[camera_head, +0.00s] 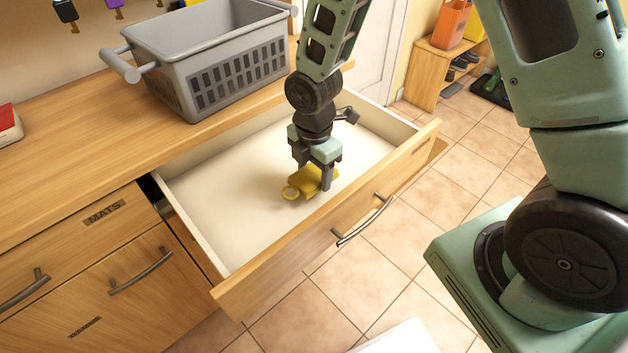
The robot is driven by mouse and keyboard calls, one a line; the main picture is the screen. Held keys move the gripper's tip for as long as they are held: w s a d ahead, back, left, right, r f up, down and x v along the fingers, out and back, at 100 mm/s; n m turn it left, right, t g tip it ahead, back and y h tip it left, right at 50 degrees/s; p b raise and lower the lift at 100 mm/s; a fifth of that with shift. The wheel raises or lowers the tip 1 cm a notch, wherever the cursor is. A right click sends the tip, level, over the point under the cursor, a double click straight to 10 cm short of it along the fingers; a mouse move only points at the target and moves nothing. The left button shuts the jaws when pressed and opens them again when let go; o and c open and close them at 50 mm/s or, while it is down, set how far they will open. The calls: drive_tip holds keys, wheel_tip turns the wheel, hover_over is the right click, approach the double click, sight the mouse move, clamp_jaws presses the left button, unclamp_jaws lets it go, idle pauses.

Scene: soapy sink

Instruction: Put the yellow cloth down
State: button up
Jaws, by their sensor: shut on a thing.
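My gripper (316,180) points down into the drawer and is shut on the cloth. The fingers hide part of the cloth. I cannot tell whether the cloth touches the drawer floor.
The drawer is otherwise empty, with bare floor (225,200) left of the cloth. A grey basket (205,65) stands on the wooden counter (75,165) behind. A closed drawer labelled MATS (60,250) is at left. An orange bin (452,25) stands on a far shelf.

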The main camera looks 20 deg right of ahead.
sight(314, 173)
drive_tip(key=shift+f, duration=1.55)
drive_tip(key=shift+f, duration=0.1)
